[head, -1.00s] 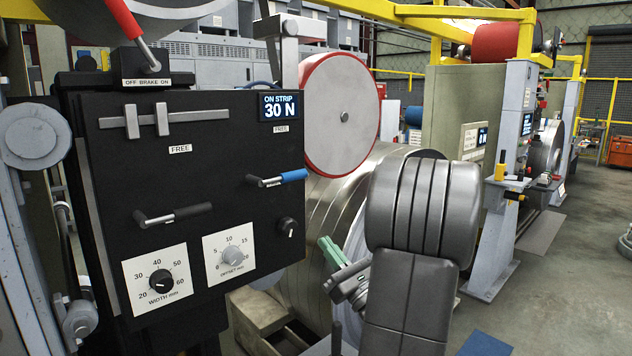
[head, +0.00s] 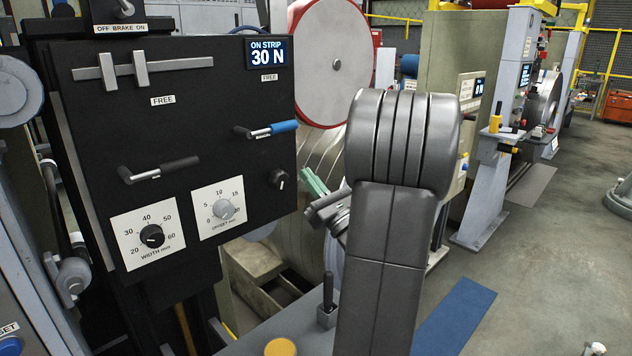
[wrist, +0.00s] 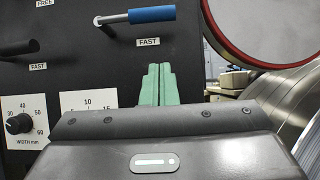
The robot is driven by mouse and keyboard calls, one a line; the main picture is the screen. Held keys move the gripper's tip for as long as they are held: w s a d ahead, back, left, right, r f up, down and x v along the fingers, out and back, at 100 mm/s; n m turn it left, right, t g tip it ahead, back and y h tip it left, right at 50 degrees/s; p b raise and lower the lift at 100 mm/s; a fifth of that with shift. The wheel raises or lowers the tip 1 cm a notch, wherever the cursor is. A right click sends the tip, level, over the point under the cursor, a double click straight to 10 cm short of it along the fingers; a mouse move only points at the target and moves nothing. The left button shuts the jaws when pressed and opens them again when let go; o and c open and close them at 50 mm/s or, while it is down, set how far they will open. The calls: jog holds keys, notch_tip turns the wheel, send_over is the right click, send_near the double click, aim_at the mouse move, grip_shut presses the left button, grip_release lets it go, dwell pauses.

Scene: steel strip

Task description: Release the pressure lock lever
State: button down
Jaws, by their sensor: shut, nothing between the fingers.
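Two crank levers stick out of the black panel (head: 203,100), and no readable label tells which is the pressure lock. The blue-handled lever (head: 284,127) is at the right, its handle pointing right. It also shows at the top of the wrist view (wrist: 152,14), above a FAST label. The black-handled lever (head: 180,168) is lower left, also pointing right, with its grip in the wrist view (wrist: 20,49). My gripper's green fingers (head: 312,184) are shut and empty, right of and below the blue handle, apart from it. In the wrist view the fingers (wrist: 156,85) point up below the FAST label.
A display (head: 266,53) reads ON STRIP 30 N, with a FREE label beneath. Width (head: 151,236) and offset (head: 223,209) dials and a black knob (head: 281,179) sit low on the panel. A steel coil (wrist: 292,100) and red-rimmed disc (head: 335,64) stand to the right.

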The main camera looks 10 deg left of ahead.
aim_at(265, 127)
jog(key=w+a+r+p, duration=0.2)
jog(key=w+a+r, duration=0.1)
jog(key=r, duration=0.4)
jog(key=shift+a, duration=0.6)
jog(key=shift+w+n, duration=0.15)
jog(key=shift+n, duration=0.15)
